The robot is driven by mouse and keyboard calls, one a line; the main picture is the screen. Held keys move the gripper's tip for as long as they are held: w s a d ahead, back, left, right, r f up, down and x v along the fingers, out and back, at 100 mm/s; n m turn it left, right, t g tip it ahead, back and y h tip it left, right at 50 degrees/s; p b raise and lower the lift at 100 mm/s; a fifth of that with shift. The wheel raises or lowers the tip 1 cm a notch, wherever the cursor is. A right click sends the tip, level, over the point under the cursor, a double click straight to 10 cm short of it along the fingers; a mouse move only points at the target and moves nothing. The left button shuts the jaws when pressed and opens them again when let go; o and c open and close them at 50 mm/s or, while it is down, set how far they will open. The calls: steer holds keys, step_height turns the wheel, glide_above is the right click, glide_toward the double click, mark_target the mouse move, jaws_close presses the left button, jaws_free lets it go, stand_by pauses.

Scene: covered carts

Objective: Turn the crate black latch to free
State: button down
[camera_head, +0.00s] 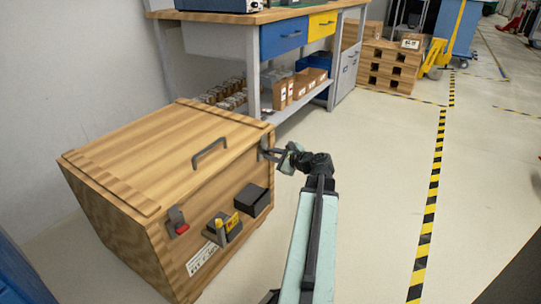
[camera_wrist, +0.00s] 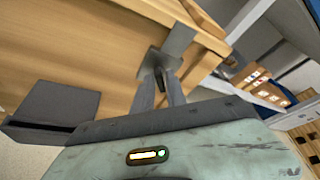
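The wooden crate (camera_head: 135,165) stands at the left with its lid down. The black latch sits at the right end of its front, under the lid edge; its grey plate (camera_wrist: 172,48) and dark lever (camera_wrist: 160,78) show in the wrist view. My gripper (camera_head: 266,151) is at this latch. In the wrist view my gripper (camera_wrist: 160,84) has its two fingers close together on either side of the dark lever, seemingly gripping it. The fingers partly hide the lever, so its exact turn is hard to tell.
The crate front also carries a red-tabbed latch (camera_head: 177,221), a grey box with a yellow part (camera_head: 223,228) and a dark box (camera_head: 252,199). A dark handle (camera_head: 209,152) is on the lid. A workbench (camera_head: 245,15) stands behind. Floor at right is clear.

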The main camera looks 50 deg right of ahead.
steer(key=shift+w, duration=0.1)
steer(key=shift+n+h+b, duration=0.4)
steer(key=shift+n, duration=0.1)
steer(key=c, duration=1.5)
jaws_free()
